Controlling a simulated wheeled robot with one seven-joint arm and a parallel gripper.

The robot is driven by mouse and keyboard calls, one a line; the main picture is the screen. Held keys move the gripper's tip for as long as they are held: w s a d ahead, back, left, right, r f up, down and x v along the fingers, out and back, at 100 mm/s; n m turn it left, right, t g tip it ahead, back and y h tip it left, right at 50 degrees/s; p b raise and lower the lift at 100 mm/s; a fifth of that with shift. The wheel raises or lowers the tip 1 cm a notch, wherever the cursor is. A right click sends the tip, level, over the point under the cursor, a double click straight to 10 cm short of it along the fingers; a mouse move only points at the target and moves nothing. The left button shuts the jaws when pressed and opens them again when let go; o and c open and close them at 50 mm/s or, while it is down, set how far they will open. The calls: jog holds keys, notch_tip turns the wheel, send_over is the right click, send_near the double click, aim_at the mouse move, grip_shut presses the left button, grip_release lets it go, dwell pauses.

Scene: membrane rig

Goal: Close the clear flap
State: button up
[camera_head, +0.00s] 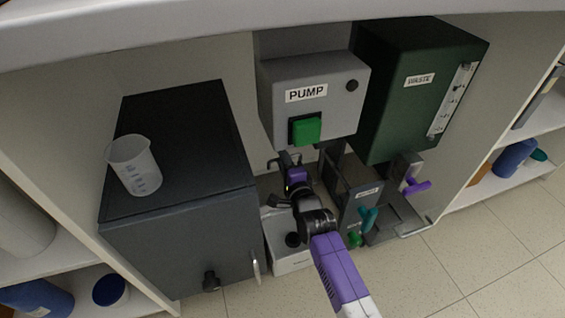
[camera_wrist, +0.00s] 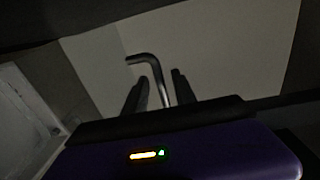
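I cannot clearly make out a clear flap in either view. My gripper (camera_head: 285,160) is low in the cabinet, just below the grey pump box (camera_head: 285,85). The box has a large green button (camera_head: 307,129) in a dark surround. In the wrist view my gripper (camera_wrist: 158,88) has its two dark fingers apart. A bent metal tube (camera_wrist: 146,58) shows between and beyond the fingers; I cannot tell whether they touch it. My arm hides part of what lies below the pump box.
A dark cabinet (camera_head: 180,195) with a clear beaker (camera_head: 133,164) on top stands left. The green waste tank (camera_head: 405,90) is upper right. A grey framed unit (camera_head: 352,190) and purple-handled valve (camera_head: 416,186) crowd my gripper's right. A white box (camera_head: 285,258) sits below.

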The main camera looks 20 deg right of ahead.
jog(key=shift+w, duration=0.1)
grip_shut()
dwell(1.4)
